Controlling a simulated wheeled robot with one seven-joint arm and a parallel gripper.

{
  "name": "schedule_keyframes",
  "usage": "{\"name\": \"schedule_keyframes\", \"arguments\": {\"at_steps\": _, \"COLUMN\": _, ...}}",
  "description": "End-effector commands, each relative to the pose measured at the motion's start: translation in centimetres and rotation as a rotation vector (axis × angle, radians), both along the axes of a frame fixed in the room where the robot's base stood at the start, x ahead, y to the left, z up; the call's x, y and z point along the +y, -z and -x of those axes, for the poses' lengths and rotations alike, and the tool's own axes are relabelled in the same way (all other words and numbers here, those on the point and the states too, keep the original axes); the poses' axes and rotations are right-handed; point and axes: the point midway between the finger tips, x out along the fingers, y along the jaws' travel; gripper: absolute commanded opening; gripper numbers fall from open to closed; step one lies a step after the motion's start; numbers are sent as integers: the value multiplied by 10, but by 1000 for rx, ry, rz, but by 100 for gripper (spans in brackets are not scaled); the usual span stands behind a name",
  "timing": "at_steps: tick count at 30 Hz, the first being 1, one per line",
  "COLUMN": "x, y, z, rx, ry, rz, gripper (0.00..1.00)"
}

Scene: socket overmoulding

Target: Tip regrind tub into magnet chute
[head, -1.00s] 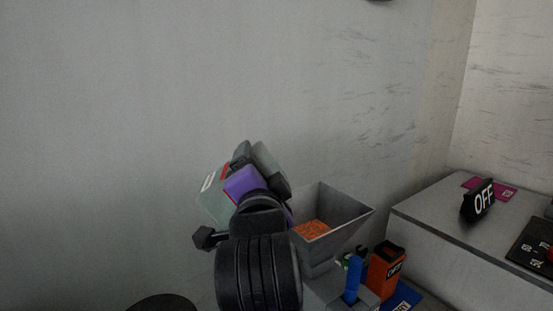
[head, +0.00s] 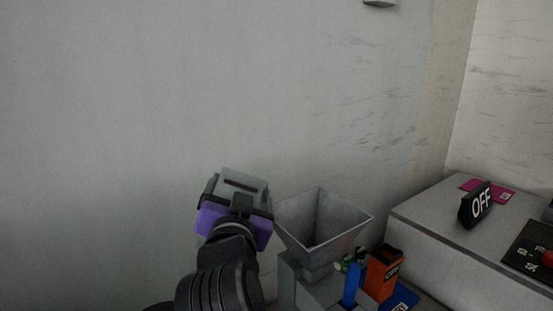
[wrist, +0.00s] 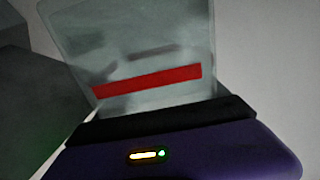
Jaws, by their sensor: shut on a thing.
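The regrind tub (head: 242,181) is a pale, see-through grey-green box, left of the chute in the head view. In the wrist view the tub (wrist: 150,45) fills the upper middle, with a red strip across it. My gripper (head: 236,204), purple and black, is shut on the tub and holds it up. Whether anything is in the tub cannot be told. The magnet chute (head: 322,224) is a grey square funnel, just right of my gripper. No orange grains show on its visible inner walls; its bottom is partly hidden by the front wall.
An orange box (head: 384,272) and a blue upright item (head: 351,284) stand right of the chute's base. A grey cabinet (head: 430,225) at the right bears a black OFF sign (head: 476,205) and a magenta card (head: 504,193).

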Motion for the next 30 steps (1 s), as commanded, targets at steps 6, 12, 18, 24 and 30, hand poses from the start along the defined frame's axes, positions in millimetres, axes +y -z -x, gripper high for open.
{"name": "schedule_keyframes", "arguments": {"at_steps": 6, "x": 12, "y": 17, "z": -4, "rx": 30, "ry": 12, "rz": 336, "gripper": 22}}
{"name": "schedule_keyframes", "arguments": {"at_steps": 12, "x": 15, "y": 17, "z": -4, "rx": 19, "ry": 14, "rz": 392, "gripper": 22}}
{"name": "schedule_keyframes", "arguments": {"at_steps": 18, "x": 15, "y": 12, "z": -3, "rx": 13, "ry": 15, "rz": 389, "gripper": 22}}
{"name": "schedule_keyframes", "arguments": {"at_steps": 24, "x": 15, "y": -8, "z": -3, "rx": -5, "ry": 18, "rz": 382, "gripper": 22}}
{"name": "schedule_keyframes", "arguments": {"at_steps": 30, "x": 15, "y": -28, "z": -3, "rx": -25, "ry": 22, "rz": 374, "gripper": 22}}
